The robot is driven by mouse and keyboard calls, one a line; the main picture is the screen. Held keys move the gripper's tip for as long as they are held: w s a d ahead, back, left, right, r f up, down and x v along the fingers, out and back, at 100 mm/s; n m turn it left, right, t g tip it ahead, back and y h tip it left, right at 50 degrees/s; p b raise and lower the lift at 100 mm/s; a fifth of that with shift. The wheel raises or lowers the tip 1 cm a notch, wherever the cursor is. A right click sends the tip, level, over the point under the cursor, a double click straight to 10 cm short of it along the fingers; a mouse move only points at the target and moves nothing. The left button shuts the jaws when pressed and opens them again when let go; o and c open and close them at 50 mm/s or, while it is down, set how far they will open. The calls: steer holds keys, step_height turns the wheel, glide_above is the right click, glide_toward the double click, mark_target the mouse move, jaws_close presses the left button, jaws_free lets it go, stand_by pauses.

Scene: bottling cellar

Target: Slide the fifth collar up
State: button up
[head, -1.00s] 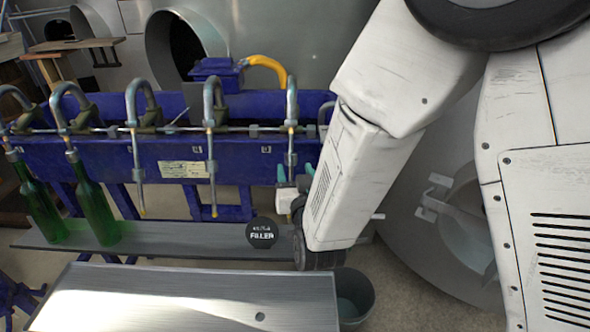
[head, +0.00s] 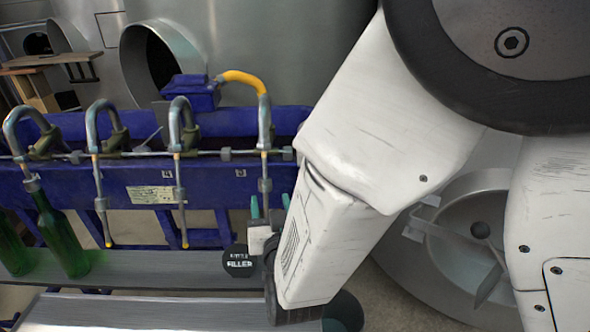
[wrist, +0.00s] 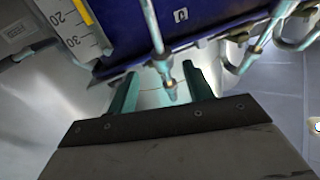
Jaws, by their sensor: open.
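The blue filler (head: 130,187) carries a row of grey hooked spouts. The fifth spout (head: 265,112) is the rightmost, under the yellow hose. Its collar (head: 265,185) is a thicker grey sleeve low on the tube. My gripper (head: 270,204) is open, with teal fingers pointing up at the lower end of this spout. In the wrist view the fingers (wrist: 160,88) stand apart, and the spout's lower end with its collar (wrist: 162,66) shows between or just beyond their tips. I cannot tell whether they touch it. My arm hides part of the gripper.
Green bottles (head: 60,238) stand at the left on the grey shelf (head: 150,270) below the spouts. A grey bench top (head: 140,312) lies in front. Steel tanks (head: 290,60) stand behind.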

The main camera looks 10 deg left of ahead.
mark_target(265, 165)
steer(key=x, duration=0.7)
steer(key=shift+s+a, duration=0.1)
steer(key=shift+a, duration=0.15)
jaws_close()
steer(key=shift+w+a+r, duration=0.1)
steer(key=shift+w+r, duration=0.25)
steer(key=shift+r, duration=0.4)
steer(key=shift+w+a+r, duration=0.1)
steer(key=shift+w+r, duration=0.25)
steer(key=shift+r, duration=0.4)
steer(key=shift+w+a+r, duration=0.1)
steer(key=shift+w+r, duration=0.25)
steer(key=shift+r, duration=0.45)
